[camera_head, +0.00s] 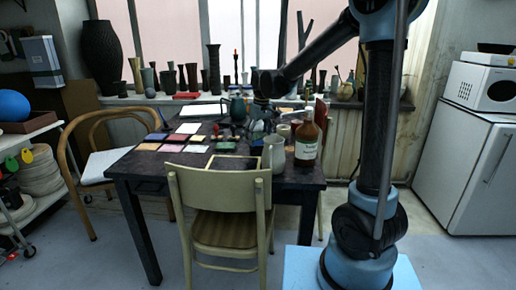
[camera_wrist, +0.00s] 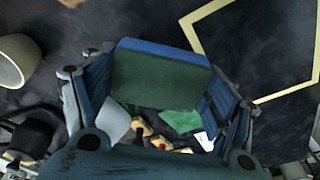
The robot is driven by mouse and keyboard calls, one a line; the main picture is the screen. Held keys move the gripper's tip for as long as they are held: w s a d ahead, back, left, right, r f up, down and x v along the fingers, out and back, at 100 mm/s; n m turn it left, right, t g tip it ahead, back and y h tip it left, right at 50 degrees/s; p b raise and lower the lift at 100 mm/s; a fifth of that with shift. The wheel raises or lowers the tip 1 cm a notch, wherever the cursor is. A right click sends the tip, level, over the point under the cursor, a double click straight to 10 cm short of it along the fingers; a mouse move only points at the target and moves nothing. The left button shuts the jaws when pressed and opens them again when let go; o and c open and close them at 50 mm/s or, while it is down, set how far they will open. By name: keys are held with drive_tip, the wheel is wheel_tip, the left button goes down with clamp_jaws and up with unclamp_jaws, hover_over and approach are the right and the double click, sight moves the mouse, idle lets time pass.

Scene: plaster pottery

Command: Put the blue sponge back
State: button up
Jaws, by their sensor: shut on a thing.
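The blue sponge (camera_wrist: 160,72) is in the wrist view between the two fingers of my gripper (camera_wrist: 158,80). It has a blue top edge and a dull green broad face. My gripper is shut on it, with a finger at each side. In the head view my gripper (camera_head: 263,112) is over the back right part of the dark table (camera_head: 150,168). The sponge is too small and hidden there to make out clearly. From the wrist view I cannot tell whether the sponge touches the tabletop.
A yellow-edged frame (camera_wrist: 208,12) lies on the table, also in the head view (camera_head: 232,163). A pale jug (camera_head: 274,155) and brown bottle (camera_head: 307,143) stand at the table's right. Several coloured tiles (camera_head: 172,148) lie left. A chair (camera_head: 215,190) stands in front.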

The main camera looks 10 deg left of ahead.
sight(258, 153)
drive_tip(key=shift+f, duration=2.45)
drive_tip(key=o, duration=1)
drive_tip(key=shift+f, duration=0.1)
drive_tip(key=r, duration=0.4)
drive_tip(key=s+d+r, duration=0.1)
drive_tip(key=r, duration=0.7)
drive_tip(key=shift+s+d, duration=0.15)
drive_tip(key=shift+d, duration=0.05)
